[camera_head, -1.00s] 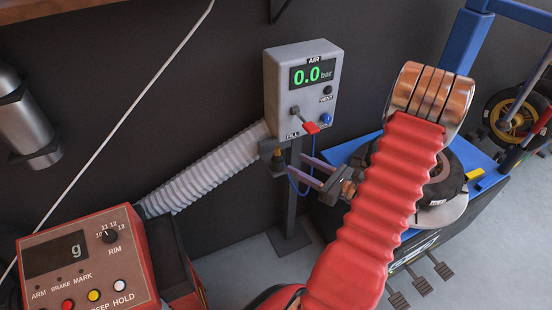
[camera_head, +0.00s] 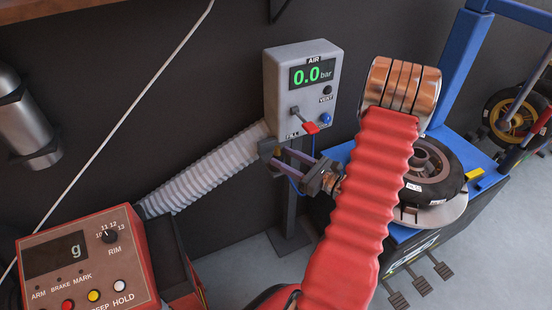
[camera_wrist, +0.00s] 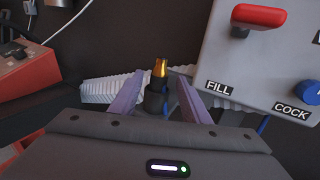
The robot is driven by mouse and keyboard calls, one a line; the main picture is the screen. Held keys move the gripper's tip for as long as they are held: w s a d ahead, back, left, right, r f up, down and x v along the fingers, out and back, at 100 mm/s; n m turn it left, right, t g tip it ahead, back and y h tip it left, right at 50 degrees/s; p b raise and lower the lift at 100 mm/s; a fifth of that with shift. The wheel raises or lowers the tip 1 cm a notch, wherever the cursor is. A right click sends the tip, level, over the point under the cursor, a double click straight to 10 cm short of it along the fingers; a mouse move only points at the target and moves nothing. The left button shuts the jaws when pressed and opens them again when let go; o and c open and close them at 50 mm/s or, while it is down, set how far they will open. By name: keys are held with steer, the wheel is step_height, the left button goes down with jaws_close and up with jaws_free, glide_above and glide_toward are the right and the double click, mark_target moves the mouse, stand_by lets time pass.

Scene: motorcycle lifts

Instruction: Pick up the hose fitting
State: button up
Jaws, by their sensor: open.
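The hose fitting (camera_wrist: 158,88) has a brass tip on a dark body and stands upright in the wrist view. It is between the two purple fingers of my gripper (camera_wrist: 160,95), with a gap showing on both sides. My gripper is open. In the head view, my gripper (camera_head: 283,161) reaches left to the dark holder (camera_head: 266,147) beneath the air box. The fitting is mostly hidden there by the fingers and holder.
The grey air box (camera_head: 299,88) reads 0.0 bar and stands close above my gripper, with a red lever (camera_head: 311,128). A ribbed pale hose (camera_head: 205,175) runs left. A red balancer panel (camera_head: 85,255) is front left; a tyre changer (camera_head: 460,205) is right.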

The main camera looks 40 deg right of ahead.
mark_target(281, 157)
steer(key=shift+w+a, duration=0.2)
steer(key=shift+w, duration=0.6)
steer(key=shift+w+a, duration=0.2)
steer(key=shift+w, duration=0.6)
steer(key=shift+c, duration=0.5)
jaws_close()
